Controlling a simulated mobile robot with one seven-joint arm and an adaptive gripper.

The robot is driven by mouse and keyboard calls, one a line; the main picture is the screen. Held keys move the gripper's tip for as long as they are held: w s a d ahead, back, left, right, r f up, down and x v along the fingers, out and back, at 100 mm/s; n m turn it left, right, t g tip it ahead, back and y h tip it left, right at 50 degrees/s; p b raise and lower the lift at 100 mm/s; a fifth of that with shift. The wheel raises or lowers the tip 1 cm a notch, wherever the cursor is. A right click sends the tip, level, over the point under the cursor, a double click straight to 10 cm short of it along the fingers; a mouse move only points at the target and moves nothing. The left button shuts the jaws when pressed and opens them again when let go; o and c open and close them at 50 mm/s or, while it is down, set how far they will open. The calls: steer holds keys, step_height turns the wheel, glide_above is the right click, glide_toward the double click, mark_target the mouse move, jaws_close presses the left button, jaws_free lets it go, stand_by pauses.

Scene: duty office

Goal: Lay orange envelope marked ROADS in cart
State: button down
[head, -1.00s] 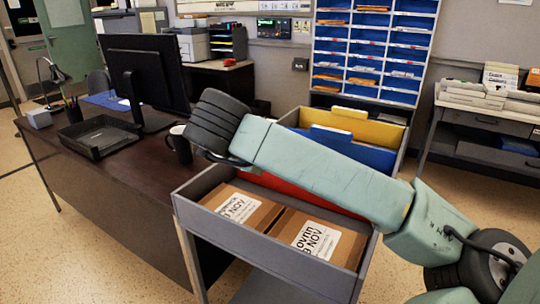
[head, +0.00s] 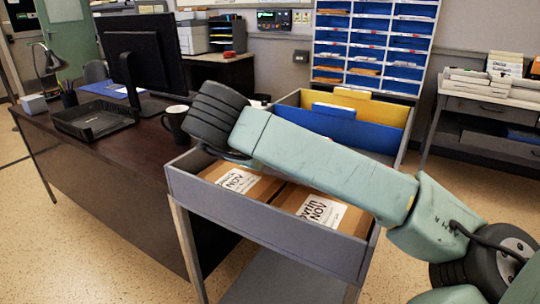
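The grey cart (head: 262,238) stands in front of me beside the desk. Its near section holds brown packets with white labels reading NOV (head: 238,181). Blue (head: 350,130) and yellow (head: 372,105) dividers stand in its far section. My arm crosses over the cart from the lower right, ending in view at a dark joint above the cart's left corner. My gripper is not visible. I cannot make out an envelope marked ROADS; orange envelopes (head: 327,74) lie in slots of the blue pigeonhole rack (head: 398,42), too small to read.
The dark desk (head: 120,165) on the left holds a monitor (head: 145,60), a black tray (head: 92,120) and a dark mug (head: 175,124). A side table (head: 490,110) with stacked boxes stands at the right wall. Floor is free between the cart and that table.

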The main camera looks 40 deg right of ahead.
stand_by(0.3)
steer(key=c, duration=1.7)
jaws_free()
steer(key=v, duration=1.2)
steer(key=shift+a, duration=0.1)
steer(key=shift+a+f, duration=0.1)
